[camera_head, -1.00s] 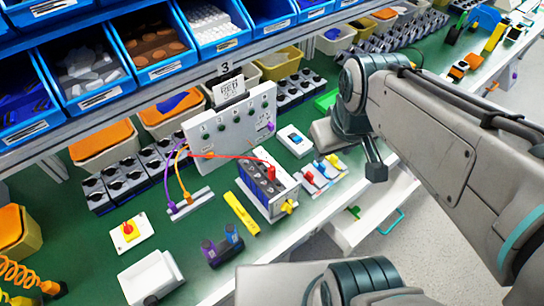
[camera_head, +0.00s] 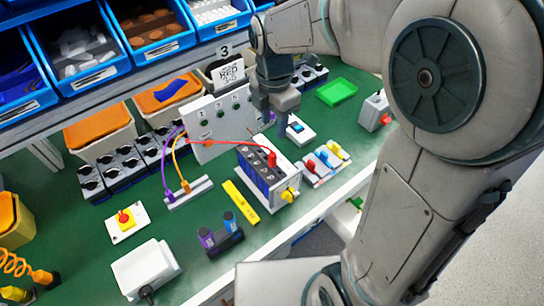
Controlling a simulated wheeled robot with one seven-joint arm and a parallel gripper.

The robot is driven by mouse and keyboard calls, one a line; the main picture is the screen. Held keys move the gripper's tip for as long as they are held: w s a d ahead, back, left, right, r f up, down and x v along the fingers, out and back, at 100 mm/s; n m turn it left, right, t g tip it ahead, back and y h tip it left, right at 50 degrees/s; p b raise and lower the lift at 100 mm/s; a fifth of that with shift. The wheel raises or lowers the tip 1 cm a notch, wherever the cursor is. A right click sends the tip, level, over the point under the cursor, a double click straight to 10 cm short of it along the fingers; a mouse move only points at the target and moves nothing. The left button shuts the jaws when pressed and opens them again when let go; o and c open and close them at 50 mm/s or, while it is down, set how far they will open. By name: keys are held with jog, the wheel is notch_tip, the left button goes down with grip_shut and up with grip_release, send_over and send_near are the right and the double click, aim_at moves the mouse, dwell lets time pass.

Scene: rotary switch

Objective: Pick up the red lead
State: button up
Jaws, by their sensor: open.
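The red lead (camera_head: 232,143) runs from the white upright panel (camera_head: 203,112) to a red plug (camera_head: 271,158) on top of a dark blue block (camera_head: 254,172) with a white frame. A yellow knob (camera_head: 289,194) is on the block's near right side. My gripper (camera_head: 279,108) points down beside the panel's right end, up and behind the red plug in the picture. It is apart from the lead and holds nothing that I can see. Its fingers are small and partly merge in this view. My gripper and wrist hide the panel's right part.
Purple and orange leads (camera_head: 177,165) loop from the panel to a small white strip (camera_head: 189,193). A blue switch box (camera_head: 297,130) and a tray of coloured clips (camera_head: 325,163) lie right of the block. A yellow bar (camera_head: 241,202) lies at its left. Blue bins (camera_head: 80,62) overhang the back.

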send_over(272, 154)
jog(key=f, duration=0.7)
jog(key=shift+w+d, duration=0.1)
jog(key=shift+d, duration=0.1)
jog(key=shift+a+f+p, duration=0.15)
jog(key=shift+f+p, duration=0.6)
jog(key=shift+f, duration=2.05)
grip_shut()
